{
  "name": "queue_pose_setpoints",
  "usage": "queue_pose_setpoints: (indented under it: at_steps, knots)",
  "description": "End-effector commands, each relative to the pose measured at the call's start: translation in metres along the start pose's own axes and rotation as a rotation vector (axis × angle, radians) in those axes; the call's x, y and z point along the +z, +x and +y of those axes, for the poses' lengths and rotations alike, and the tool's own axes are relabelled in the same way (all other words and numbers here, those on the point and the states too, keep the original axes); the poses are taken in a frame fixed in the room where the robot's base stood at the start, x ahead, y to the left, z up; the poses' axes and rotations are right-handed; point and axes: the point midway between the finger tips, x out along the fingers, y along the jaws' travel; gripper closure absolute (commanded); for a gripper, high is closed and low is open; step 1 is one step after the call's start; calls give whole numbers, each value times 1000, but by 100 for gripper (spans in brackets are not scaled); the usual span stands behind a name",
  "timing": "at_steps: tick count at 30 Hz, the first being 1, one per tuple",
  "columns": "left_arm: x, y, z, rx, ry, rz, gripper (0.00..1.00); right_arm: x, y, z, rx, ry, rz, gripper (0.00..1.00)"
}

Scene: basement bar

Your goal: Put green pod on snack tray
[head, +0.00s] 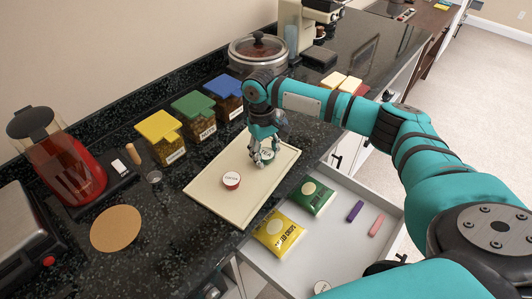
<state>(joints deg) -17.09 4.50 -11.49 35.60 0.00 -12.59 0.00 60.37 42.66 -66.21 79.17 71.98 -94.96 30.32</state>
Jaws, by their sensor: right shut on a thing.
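The snack tray (212,194) is a flat cream rectangle on the dark counter. My right gripper (264,158) reaches down over the tray's far right part. It is shut on the green pod (267,155), whose pale top with green marking shows between the fingers. The pod is at or just above the tray surface; I cannot tell whether it touches. A red pod with a white labelled top (231,180) sits on the tray, to the left of the gripper. My left gripper is out of view.
An open drawer (345,243) below the counter holds yellow (277,232) and green (311,197) snack bags, purple and pink bars, and a white round item (322,287). Lidded jars (195,118) stand behind the tray. A cork mat (116,228) and red blender (70,170) are left.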

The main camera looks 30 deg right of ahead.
Motion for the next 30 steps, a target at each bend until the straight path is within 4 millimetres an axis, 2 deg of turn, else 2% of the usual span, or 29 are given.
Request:
queue_pose_setpoints:
  at_steps: [10, 14, 15, 21, 30]
  knots:
    - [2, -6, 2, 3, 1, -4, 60, 0, 11, 0, 1, 1, -5, 74]
    - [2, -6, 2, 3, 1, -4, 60, 0, 15, 1, 4, 2, -7, 83]
    - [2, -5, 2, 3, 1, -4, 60, 0, 16, 1, 4, 2, -8, 59]
    - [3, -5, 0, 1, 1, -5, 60, 1, 17, 2, 6, 2, -11, 34]
    - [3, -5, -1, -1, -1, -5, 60, 1, 16, 1, 5, 2, -9, 34]
